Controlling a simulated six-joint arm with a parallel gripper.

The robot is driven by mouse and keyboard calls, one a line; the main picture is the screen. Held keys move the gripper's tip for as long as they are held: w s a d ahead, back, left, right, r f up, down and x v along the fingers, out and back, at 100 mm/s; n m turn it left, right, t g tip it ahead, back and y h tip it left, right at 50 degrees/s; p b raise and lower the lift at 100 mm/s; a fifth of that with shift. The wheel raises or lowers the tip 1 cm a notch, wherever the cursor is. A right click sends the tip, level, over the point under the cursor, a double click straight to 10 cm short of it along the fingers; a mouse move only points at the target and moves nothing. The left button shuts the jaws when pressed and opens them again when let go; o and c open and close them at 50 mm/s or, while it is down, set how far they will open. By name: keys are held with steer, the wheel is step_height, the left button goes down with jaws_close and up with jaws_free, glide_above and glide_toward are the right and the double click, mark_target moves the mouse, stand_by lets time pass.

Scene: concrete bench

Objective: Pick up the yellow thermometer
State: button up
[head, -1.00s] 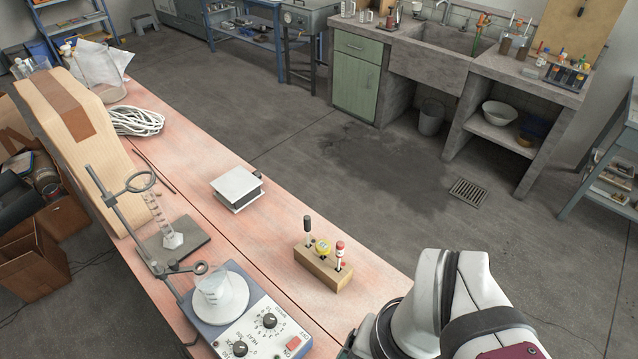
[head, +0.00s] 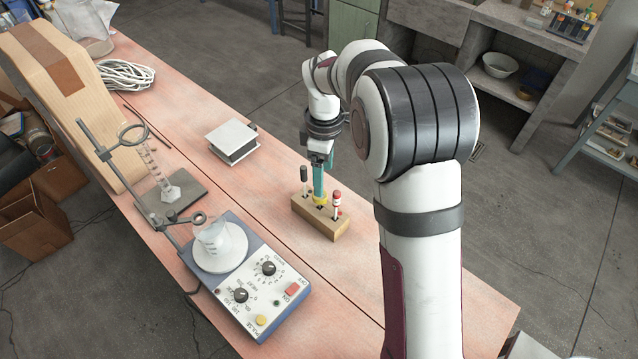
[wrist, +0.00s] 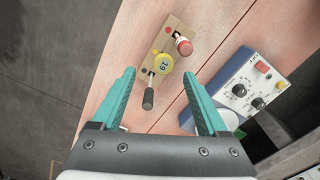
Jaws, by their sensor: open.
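The yellow thermometer (wrist: 164,62) stands in a small wooden block (wrist: 172,35), with its round dial facing up. It is in the middle, between a black-handled tool (wrist: 149,97) and a red-and-white one (wrist: 183,45). In the head view the thermometer (head: 319,200) is mostly covered by my gripper (head: 319,185), which hangs over the block. In the wrist view my gripper (wrist: 163,98) is open and empty, its teal fingers apart. The thermometer's head shows beyond the fingertips, between their lines. The black handle also lies between them, nearer the fingers. The thermometer's lower part is hidden.
A hotplate (head: 255,300) with a beaker (head: 212,238) stands left of the block. A metal stand (head: 100,170) is farther left. A white box (head: 232,140) lies behind. The bench top around the block is otherwise clear.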

mark_target(320, 206)
steer(key=f, duration=0.7)
steer(key=shift+s+a+f, duration=0.2)
steer(key=shift+a+f, duration=0.1)
steer(key=shift+a, duration=0.05)
jaws_close()
